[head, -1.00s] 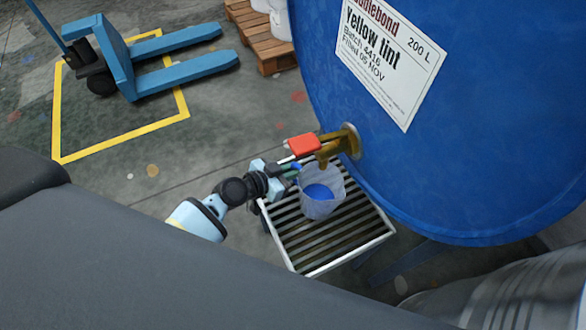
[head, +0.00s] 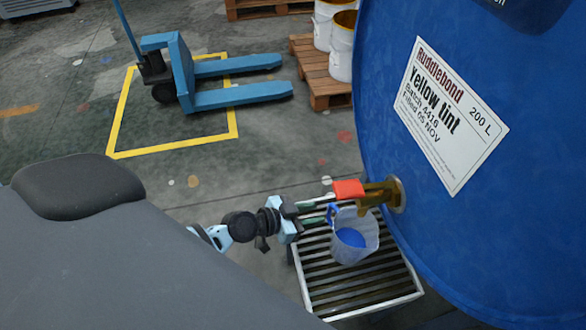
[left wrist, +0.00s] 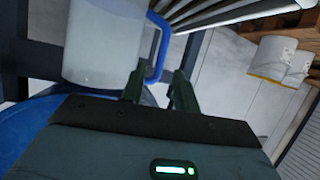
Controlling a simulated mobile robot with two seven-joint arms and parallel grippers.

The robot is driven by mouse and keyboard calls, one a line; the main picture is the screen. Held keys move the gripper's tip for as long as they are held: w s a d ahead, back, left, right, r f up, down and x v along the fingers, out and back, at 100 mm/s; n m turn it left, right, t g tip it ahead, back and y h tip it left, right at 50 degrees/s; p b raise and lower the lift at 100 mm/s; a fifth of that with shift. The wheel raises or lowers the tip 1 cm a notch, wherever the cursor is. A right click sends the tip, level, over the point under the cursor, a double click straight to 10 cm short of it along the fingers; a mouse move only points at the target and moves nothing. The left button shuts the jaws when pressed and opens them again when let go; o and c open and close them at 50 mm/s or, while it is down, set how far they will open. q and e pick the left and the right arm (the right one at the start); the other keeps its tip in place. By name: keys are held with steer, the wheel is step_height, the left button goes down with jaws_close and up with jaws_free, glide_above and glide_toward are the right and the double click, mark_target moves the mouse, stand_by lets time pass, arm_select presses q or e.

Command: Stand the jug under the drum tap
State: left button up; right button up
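The translucent jug (head: 365,245), with a blue handle (head: 332,213) and blue showing inside, stands upright on the slatted drip tray (head: 318,290), below the brass drum tap (head: 372,196). The tap has a red lever (head: 348,189) and sticks out of the large blue drum (head: 400,150). My left gripper (head: 325,212) is at the handle side of the jug. In the left wrist view its two dark fingers (left wrist: 158,84) are apart, with the blue handle (left wrist: 160,50) between them and gaps showing beside it. My right gripper is not in view.
A blue pallet truck (head: 185,85) stands in a yellow floor marking at the upper left. A wooden pallet (head: 325,88) with white pails (head: 341,55) stands behind. The grey floor between them and the tray is clear.

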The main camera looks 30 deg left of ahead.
arm_select(q)
steer(key=v, duration=0.6)
steer(key=shift+f, duration=0.1)
steer(key=s+f+n+g+y, duration=0.2)
steer(key=s+f, duration=0.2)
steer(key=s, duration=1.2)
steer(key=s+d+f+n+g+y, duration=0.1)
steer(key=s+f+n+g+y, duration=0.1)
steer(key=s, duration=1.4)
step_height(320, 180, down, 2)
steer(key=shift+s+d+f+n+g+y, duration=0.15)
steer(key=shift+s+f+n+g+y, duration=0.2)
steer(key=shift+y, duration=0.45)
